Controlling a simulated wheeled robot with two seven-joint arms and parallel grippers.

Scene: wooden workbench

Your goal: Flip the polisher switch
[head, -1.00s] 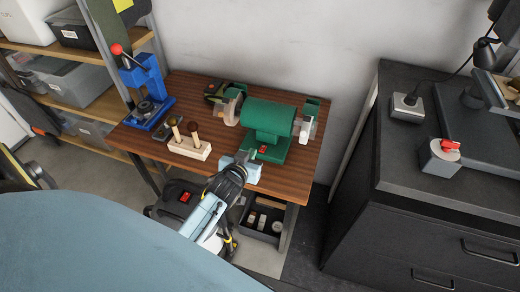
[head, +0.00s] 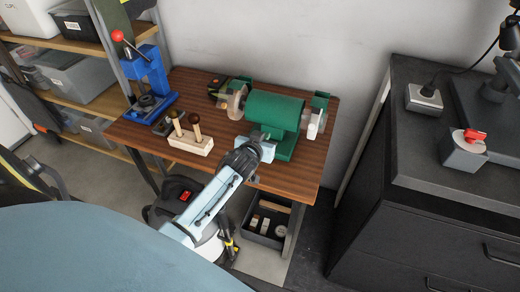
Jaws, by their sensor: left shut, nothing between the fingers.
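The green polisher (head: 274,109) stands on the wooden workbench (head: 308,165), with a pale wheel (head: 236,101) at its left end and a white wheel (head: 315,122) at its right. My left gripper (head: 260,140) is shut and empty at the front of the polisher's base. The gripper and wrist cover the spot of the polisher's red switch, so the switch is hidden. I cannot tell whether the fingers touch it. My right gripper is not in view.
A blue press (head: 150,80) with a red knob stands at the bench's left. A wooden block (head: 190,144) with upright handled tools is left of my gripper. A black drawer cabinet (head: 410,200) stands right. A bin (head: 266,222) sits beneath the bench.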

